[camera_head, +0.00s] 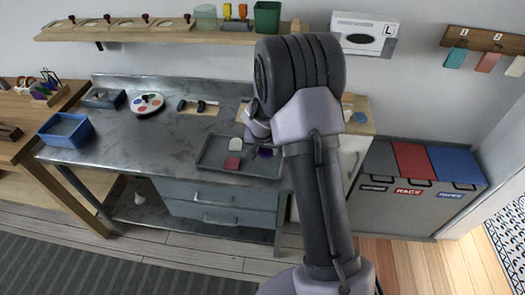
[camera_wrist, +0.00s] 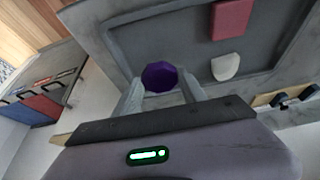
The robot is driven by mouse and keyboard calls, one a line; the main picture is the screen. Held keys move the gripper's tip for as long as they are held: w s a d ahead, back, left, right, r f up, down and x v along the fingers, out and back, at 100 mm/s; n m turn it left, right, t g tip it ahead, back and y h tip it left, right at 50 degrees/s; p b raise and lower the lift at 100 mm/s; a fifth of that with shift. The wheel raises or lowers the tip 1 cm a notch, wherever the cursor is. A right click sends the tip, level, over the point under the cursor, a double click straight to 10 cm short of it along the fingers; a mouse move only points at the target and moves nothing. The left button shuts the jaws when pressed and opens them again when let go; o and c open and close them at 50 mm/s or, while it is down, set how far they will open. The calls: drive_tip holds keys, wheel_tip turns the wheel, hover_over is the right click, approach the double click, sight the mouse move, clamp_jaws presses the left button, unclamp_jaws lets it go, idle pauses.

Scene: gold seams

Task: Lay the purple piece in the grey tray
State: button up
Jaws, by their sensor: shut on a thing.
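The purple piece (camera_wrist: 160,76) shows between the two fingers of my gripper (camera_wrist: 160,95) in the wrist view, and my gripper is shut on it. In the head view the purple piece (camera_head: 265,152) is over the right part of the grey tray (camera_head: 215,168), partly hidden by my arm. The tray also shows in the wrist view (camera_wrist: 180,42). Whether the piece touches the tray floor I cannot tell. A red piece (camera_head: 232,163) and a white piece (camera_head: 236,143) lie in the tray; they also show in the wrist view, red (camera_wrist: 231,18) and white (camera_wrist: 225,67).
The tray is on a grey metal bench (camera_head: 130,125). A blue bin (camera_head: 66,130) and a paint palette (camera_head: 147,104) stand to its left. A shelf (camera_head: 140,32) hangs above. Grey, red and blue lidded bins (camera_head: 412,160) stand to the right.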

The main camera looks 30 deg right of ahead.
sight(264, 153)
drive_tip(key=shift+w+a+f+b, duration=0.15)
drive_tip(key=shift+f+b, duration=0.35)
drive_tip(key=shift+f, duration=0.45)
drive_tip(key=shift+w+d+f+b, duration=0.1)
drive_tip(key=shift+f+b, duration=0.35)
drive_tip(key=shift+f, duration=0.45)
drive_tip(key=shift+f, duration=0.15)
drive_tip(key=o, duration=1.4)
drive_tip(key=s+a+f+p+v, duration=0.1)
drive_tip(key=s+p+v, duration=0.1)
drive_tip(key=v, duration=1.2)
drive_tip(key=s+a+p+v, duration=0.1)
drive_tip(key=p+v, duration=0.1)
drive_tip(key=v, duration=1.3)
drive_tip(key=s+a+r+n+y, duration=0.1)
drive_tip(key=s+a+r, duration=0.1)
drive_tip(key=s, duration=0.4)
drive_tip(key=s+a+r+n+t+y, duration=0.1)
drive_tip(key=s+a+r+y, duration=0.1)
drive_tip(key=s+a, duration=0.3)
drive_tip(key=s+a+r+n+t+y, duration=0.1)
drive_tip(key=s+a+r, duration=0.1)
drive_tip(key=s+a, duration=0.2)
drive_tip(key=shift+s+a+r+y, duration=0.1)
drive_tip(key=shift+s+y, duration=0.05)
drive_tip(key=shift+s, duration=0.8)
drive_tip(key=shift+s+a+y, duration=0.1)
drive_tip(key=shift+s+y, duration=0.05)
drive_tip(key=shift+s, duration=0.8)
